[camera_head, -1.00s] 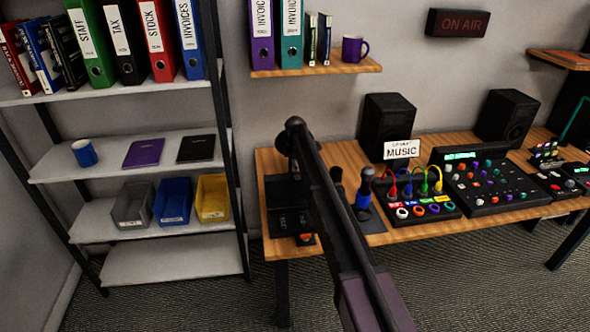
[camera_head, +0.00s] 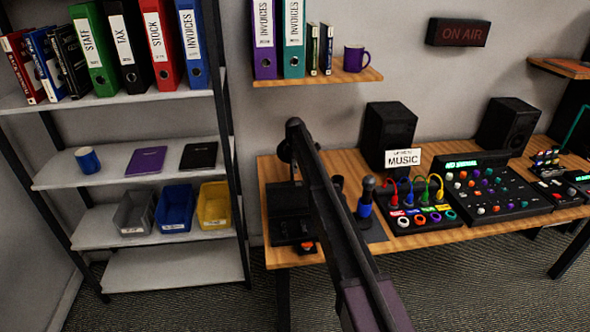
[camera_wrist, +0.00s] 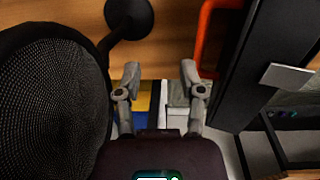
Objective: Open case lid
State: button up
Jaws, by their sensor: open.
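A black case (camera_head: 290,229) appears to lie at the left end of the wooden desk, partly hidden behind my arm. A small orange part shows at its front. In the wrist view a long black body (camera_wrist: 252,70) with an orange handle-like loop (camera_wrist: 204,40) and a light grey tab (camera_wrist: 287,77) fills the right side. It may be the case; I cannot tell whether its lid is open. My gripper (camera_wrist: 159,72) is open and empty, its fingers apart over the desk's edge, left of the black body. My gripper cannot be made out in the head view.
A large dark mesh shape (camera_wrist: 52,105) stands close on the left in the wrist view, near a round black base (camera_wrist: 128,16). The desk (camera_head: 450,228) also holds a microphone (camera_head: 366,198), mixers and speakers. A shelf rack with bins (camera_head: 174,208) stands left of the desk.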

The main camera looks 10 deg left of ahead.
jog(key=w+a+r+p, duration=0.1)
jog(key=w+a, duration=0.2)
jog(key=w, duration=0.5)
jog(key=shift+w+r+p, duration=0.2)
jog(key=shift+r+p, duration=0.15)
jog(key=shift+r, duration=0.05)
dwell(0.7)
jog(key=shift+s, duration=0.15)
dwell(0.5)
